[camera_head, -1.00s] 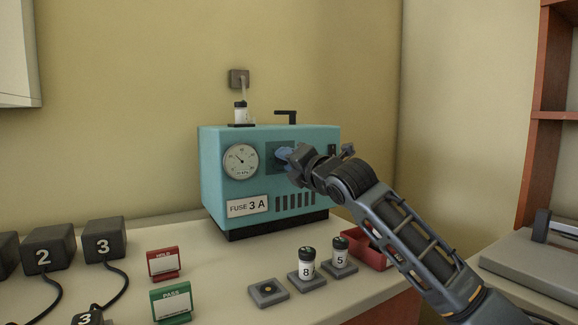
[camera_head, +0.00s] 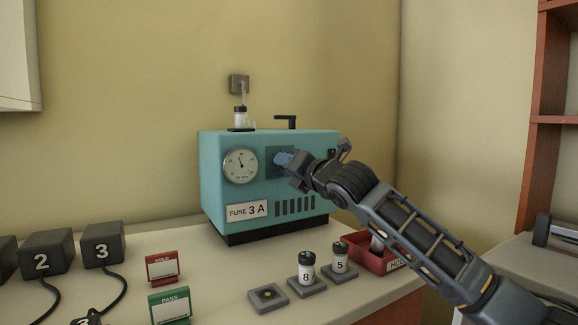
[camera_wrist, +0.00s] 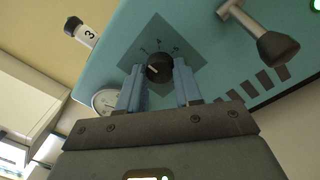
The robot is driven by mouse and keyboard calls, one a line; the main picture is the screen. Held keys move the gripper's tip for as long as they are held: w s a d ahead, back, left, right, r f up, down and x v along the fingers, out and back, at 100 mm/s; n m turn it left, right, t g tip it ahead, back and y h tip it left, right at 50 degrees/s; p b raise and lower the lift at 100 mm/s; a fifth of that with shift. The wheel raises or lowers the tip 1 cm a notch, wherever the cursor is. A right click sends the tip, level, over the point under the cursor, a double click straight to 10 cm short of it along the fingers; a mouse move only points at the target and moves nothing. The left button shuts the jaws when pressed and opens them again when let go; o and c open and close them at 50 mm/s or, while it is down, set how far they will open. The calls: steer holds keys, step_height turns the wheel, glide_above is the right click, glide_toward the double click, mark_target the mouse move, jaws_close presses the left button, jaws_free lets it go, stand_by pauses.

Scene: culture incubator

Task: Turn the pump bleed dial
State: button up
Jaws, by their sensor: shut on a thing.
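The pump is a teal box (camera_head: 215,180) on the counter, with a round white gauge (camera_head: 241,166) and a "FUSE 3 A" label (camera_head: 247,211) on its front. The bleed dial (camera_wrist: 159,67) is a black round knob on a darker square plate, with marks around it in the wrist view. My gripper (camera_wrist: 157,80) has its blue fingers on either side of the dial and is shut on it. In the head view my gripper (camera_head: 283,160) is at the dial's plate and hides the dial. The gauge needle points up and slightly left.
A black lever (camera_head: 287,119) and a small vial (camera_head: 240,117) are on top of the pump. Vials 8 (camera_head: 307,266) and 5 (camera_head: 340,254) stand in front, beside a red tray (camera_head: 362,253). Red (camera_head: 162,268) and green (camera_head: 170,304) signs stand left of them.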

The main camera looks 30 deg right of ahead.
steer(key=o, duration=1)
steer(key=shift+o, duration=0.2)
steer(key=s, duration=0.7)
steer(key=shift+s+d+f, duration=0.15)
steer(key=shift+s+f, duration=0.05)
steer(key=shift+s, duration=0.2)
